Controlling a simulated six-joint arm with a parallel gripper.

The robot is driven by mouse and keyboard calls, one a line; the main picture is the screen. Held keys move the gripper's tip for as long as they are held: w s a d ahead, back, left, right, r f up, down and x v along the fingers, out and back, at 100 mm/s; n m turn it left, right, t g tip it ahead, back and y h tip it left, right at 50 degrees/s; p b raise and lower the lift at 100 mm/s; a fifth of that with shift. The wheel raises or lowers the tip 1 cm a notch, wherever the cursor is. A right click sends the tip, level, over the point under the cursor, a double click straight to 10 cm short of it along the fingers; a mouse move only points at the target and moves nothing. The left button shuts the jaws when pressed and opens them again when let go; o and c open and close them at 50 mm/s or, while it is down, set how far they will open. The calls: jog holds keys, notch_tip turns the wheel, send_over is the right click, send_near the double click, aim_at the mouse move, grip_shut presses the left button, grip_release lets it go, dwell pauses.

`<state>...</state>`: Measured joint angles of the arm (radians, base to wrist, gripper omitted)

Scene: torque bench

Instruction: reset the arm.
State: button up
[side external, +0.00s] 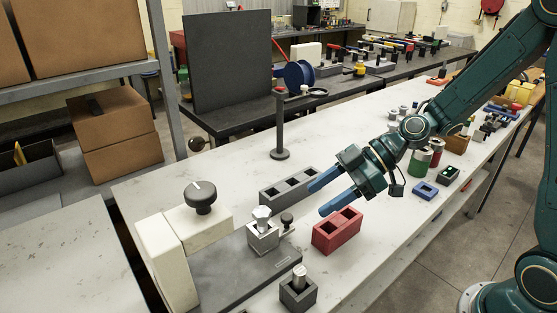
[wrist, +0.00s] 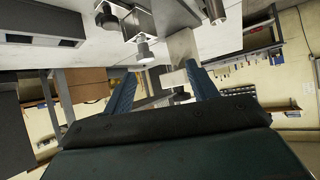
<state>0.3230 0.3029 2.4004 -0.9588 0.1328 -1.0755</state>
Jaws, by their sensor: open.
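My gripper (side external: 322,195) has two blue fingers held apart, open and empty. It points left above the white bench in the side external view, over the gap between a grey two-hole block (side external: 290,187) and a red two-hole block (side external: 337,232). In the wrist view my two blue fingers (wrist: 163,85) are spread with nothing between them. My green arm reaches in from the right.
A fixture with a black knob (side external: 200,196) and a silver clamped part (side external: 262,232) stands at the front left. A grey block with a metal pin (side external: 298,288) is in front. A dark stand (side external: 279,125) rises behind. Cans (side external: 420,160) and a blue block (side external: 425,190) are at right.

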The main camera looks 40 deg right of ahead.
jog(key=s+d+r+m+h, duration=0.5)
jog(key=s+m, duration=0.1)
jog(key=s, duration=0.3)
jog(key=s+d+r+m+h, duration=0.4)
jog(key=s+d+r+m, duration=0.1)
jog(key=s, duration=0.4)
jog(key=shift+s+d+r+m+t+h, duration=0.15)
jog(key=shift+r+m+t+h, duration=0.15)
jog(key=shift+m+h, duration=0.15)
